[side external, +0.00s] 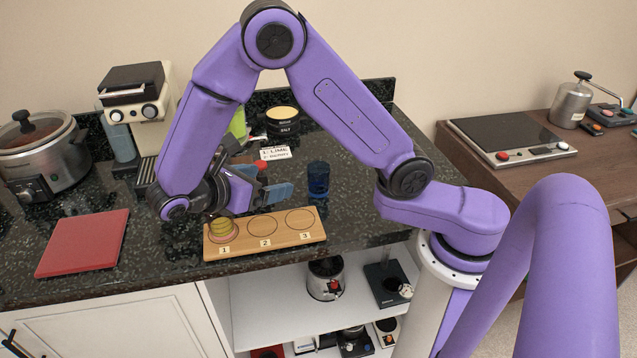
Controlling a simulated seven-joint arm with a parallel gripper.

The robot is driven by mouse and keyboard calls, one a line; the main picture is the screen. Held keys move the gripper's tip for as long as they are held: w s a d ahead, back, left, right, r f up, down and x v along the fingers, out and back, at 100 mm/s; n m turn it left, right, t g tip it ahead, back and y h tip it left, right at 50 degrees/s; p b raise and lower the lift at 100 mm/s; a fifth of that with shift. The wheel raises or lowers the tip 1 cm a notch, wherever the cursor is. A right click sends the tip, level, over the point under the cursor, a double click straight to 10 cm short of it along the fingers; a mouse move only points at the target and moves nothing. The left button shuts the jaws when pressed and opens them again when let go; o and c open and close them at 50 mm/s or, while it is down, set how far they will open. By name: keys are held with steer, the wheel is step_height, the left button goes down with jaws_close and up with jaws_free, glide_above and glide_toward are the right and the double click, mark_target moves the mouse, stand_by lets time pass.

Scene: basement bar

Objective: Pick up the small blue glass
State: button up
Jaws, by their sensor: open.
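The small blue glass (318,179) is a dark blue, upright tumbler on the black speckled counter, behind the right end of a wooden board. My gripper (280,192) is to the left of the glass, with its blue-grey fingers pointing right toward it. A small gap shows between the fingers and the glass. The gripper is open, and nothing shows between its fingers. Part of the gripper is hidden behind my own wrist.
A red-topped item (262,170) and a label card (275,153) stand behind the gripper. A red board (84,243), slow cooker (41,150) and coffee machine (140,100) are left.

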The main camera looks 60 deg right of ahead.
mark_target(325, 167)
steer(key=x, duration=1.7)
steer(key=shift+w+d+r, duration=0.1)
steer(key=shift+d+r, duration=0.05)
steer(key=shift+d, duration=0.1)
steer(key=c, duration=1.2)
